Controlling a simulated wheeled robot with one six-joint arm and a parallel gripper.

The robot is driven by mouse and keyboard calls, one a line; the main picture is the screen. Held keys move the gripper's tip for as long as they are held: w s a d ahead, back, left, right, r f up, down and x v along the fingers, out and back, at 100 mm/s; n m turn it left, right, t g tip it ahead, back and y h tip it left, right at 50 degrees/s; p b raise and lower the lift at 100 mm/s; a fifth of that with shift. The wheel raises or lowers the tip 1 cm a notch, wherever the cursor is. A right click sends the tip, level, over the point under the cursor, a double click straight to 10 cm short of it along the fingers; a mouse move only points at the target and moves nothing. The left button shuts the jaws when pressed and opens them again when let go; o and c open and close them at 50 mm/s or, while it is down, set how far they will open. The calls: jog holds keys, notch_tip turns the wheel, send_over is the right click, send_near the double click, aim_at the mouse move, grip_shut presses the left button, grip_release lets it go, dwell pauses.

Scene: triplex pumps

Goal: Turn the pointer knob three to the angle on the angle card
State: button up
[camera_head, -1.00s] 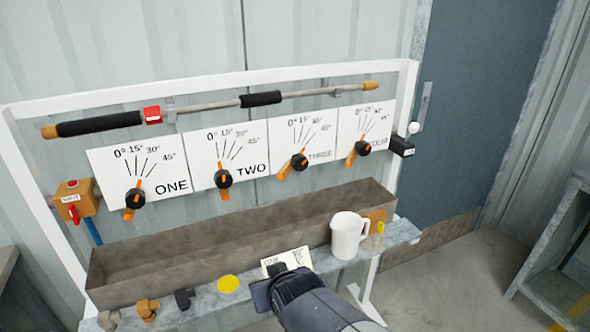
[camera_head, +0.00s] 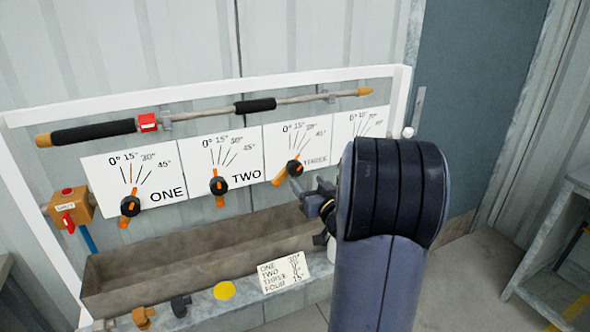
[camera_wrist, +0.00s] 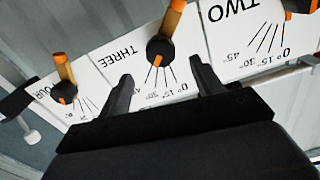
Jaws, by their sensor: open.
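Pointer knob three (camera_head: 294,168) is a black round knob with an orange bar on the panel marked THREE. Its wide orange end hangs to the lower left. In the wrist view, the knob (camera_wrist: 160,48) has its small orange tip toward the middle of the scale, apparently near 30°. My gripper (camera_head: 312,198) is open, just below and right of the knob in the head view. In the wrist view my gripper (camera_wrist: 161,72) has its empty fingers apart on either side of the scale, short of the knob. The angle card (camera_head: 284,272) lists THREE, apparently with 0°.
Knob two (camera_head: 219,185) and knob one (camera_head: 130,206) are to the left. Knob four (camera_wrist: 64,92) shows in the wrist view; my arm hides it in the head view. A trough (camera_head: 180,255) runs below the panels, and a lance (camera_head: 200,114) hangs above them.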

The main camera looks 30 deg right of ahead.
aim_at(297, 172)
jog(key=w, duration=0.5)
jog(key=w+d+p, duration=0.1)
jog(key=w, duration=0.2)
jog(key=shift+w, duration=0.35)
jog(key=shift+c, duration=0.4)
grip_shut()
jog(key=shift+f+b, duration=0.15)
jog(key=shift+b, duration=0.15)
jog(key=shift+f+n+b, duration=0.1)
jog(key=shift+n+b, duration=0.6)
jog(key=shift+b, duration=0.05)
jog(key=n+b, duration=0.2)
jog(key=shift+f+b, duration=0.1)
jog(key=shift+b, duration=0.25)
jog(key=n+b, duration=0.4)
jog(key=n, duration=0.1)
jog(key=shift+n, duration=0.3)
jog(key=shift+r+b, duration=0.2)
jog(key=shift+b, duration=0.15)
